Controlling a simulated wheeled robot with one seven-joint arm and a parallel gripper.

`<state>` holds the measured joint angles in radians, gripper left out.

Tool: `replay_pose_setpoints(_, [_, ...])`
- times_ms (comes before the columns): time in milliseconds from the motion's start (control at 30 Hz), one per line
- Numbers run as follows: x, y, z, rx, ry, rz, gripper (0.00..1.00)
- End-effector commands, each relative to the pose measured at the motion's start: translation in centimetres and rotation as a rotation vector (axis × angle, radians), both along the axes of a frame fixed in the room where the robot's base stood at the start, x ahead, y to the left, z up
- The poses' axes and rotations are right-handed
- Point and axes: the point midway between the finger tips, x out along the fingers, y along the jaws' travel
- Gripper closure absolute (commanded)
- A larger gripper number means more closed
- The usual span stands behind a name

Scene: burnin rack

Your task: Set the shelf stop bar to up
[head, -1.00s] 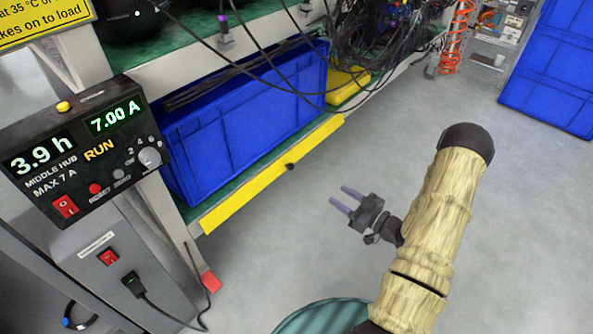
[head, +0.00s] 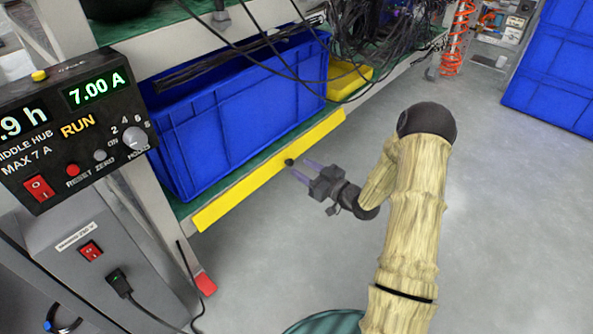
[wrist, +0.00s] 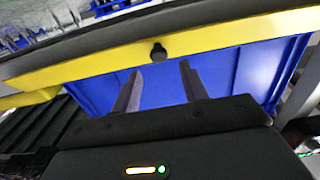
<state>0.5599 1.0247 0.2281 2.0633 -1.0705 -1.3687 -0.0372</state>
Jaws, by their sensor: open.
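The shelf stop bar is a long yellow bar (head: 240,192) along the front edge of the lower shelf, in front of a blue crate. A small black knob (head: 289,162) sits near its middle. In the wrist view the yellow bar (wrist: 220,36) crosses the upper part, with the black knob (wrist: 158,52) just beyond the fingertips. My gripper (head: 302,168) is open and empty, its two fingers pointing at the bar close to the knob. In the wrist view my gripper (wrist: 160,72) has the knob roughly centred between its fingers. I cannot tell whether they touch it.
The blue crate (head: 235,120) fills the shelf behind the bar, with a yellow bin (head: 348,80) to its right. Black cables hang above them. A control box (head: 75,130) reading 7.00 A stands at the left. The floor (head: 480,230) to the right is clear.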

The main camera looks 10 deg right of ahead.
Motion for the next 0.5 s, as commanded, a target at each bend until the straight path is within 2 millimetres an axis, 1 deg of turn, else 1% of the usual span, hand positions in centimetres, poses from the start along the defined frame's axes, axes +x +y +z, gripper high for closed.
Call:
replay_pose_setpoints(33, [0.7, 0.6, -0.3, 0.000, -0.004, 0.003, 0.56])
replay_pose_setpoints(100, [1.5, 1.2, -0.3, -0.001, -0.003, 0.002, 0.56])
replay_pose_setpoints(200, [2.3, 1.7, -0.2, 0.000, -0.002, 0.001, 0.56])
replay_pose_setpoints(300, [2.7, 1.9, 0.0, 0.001, -0.001, 0.000, 0.56])
replay_pose_setpoints(500, [2.7, 2.0, 0.1, 0.001, 0.000, 0.000, 0.56])
